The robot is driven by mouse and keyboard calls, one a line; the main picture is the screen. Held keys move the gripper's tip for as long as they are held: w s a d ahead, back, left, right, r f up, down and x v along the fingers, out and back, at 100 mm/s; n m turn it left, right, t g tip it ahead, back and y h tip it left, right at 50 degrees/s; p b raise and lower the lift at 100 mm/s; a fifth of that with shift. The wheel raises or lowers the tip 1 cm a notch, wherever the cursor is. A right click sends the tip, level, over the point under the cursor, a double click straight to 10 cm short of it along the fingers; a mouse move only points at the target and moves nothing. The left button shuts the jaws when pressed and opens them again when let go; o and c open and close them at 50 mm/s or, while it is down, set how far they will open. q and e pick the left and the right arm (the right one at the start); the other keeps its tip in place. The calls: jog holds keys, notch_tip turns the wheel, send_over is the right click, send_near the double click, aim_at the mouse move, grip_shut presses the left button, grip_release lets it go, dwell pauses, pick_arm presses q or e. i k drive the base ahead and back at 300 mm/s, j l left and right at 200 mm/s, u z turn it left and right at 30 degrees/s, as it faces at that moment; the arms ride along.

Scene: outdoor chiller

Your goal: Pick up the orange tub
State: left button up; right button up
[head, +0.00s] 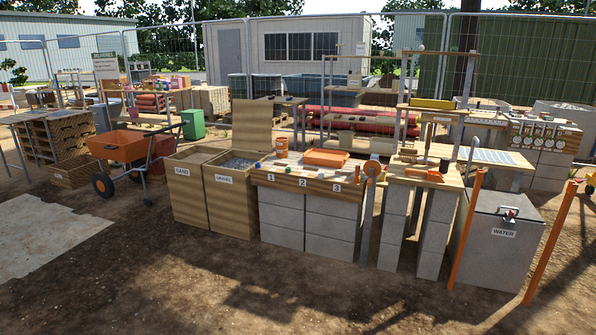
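A small round orange tub (281,147) stands upright on the wooden top of the block bench (310,178), near its back left corner. A wide, shallow orange tray-like container (326,157) sits to its right on the same bench. Neither of my grippers shows in the head view, and nothing is seen touching the tub.
Sand (187,190) and gravel (228,196) bins stand left of the bench, the gravel lid raised. A second block stand (418,215) and a grey water box (498,232) with orange posts (467,230) stand right. The dirt ground in front is clear.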

aim_at(281, 143)
jog(key=i, duration=4.25)
